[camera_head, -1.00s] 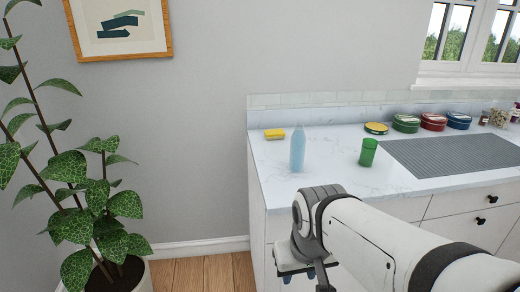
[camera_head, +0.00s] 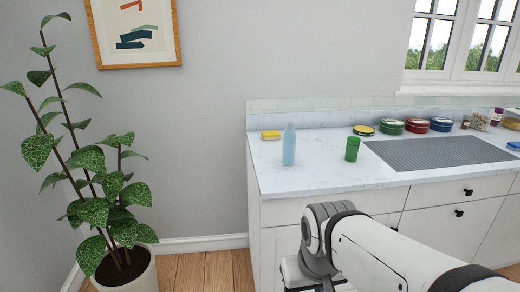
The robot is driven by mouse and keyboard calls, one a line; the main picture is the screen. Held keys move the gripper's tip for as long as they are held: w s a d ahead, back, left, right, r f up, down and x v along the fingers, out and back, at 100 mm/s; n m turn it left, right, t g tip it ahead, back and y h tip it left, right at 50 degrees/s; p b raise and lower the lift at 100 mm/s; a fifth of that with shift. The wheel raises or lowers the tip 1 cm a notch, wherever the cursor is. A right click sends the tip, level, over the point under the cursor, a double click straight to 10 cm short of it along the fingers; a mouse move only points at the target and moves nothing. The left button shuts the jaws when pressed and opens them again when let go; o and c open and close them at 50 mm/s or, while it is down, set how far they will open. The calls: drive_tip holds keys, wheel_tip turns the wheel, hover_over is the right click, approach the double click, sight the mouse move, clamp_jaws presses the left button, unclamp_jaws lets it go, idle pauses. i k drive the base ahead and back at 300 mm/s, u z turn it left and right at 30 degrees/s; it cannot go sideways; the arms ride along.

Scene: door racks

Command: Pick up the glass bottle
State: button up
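A light blue, see-through bottle (camera_head: 289,147) stands upright on the white marble counter (camera_head: 310,180), near its left end. It looks like the glass bottle. A green cup (camera_head: 352,149) stands to its right, apart from it. My arm reaches in from the lower right, and its wrist is in front of the cabinet, below the counter top. Only part of my gripper (camera_head: 312,288) shows at the bottom edge, well below and apart from the bottle. Its fingertips are cut off, so its opening cannot be told.
A yellow sponge (camera_head: 270,135) lies behind the bottle. A grey ridged mat (camera_head: 440,152) lies to the right, with several round tins (camera_head: 415,125) behind it. A potted plant (camera_head: 115,205) stands on the floor at left. The counter's front left is clear.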

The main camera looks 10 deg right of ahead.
sight(289, 136)
drive_tip(key=z, duration=0.1)
drive_tip(key=i, duration=0.9)
drive_tip(key=u, duration=0.05)
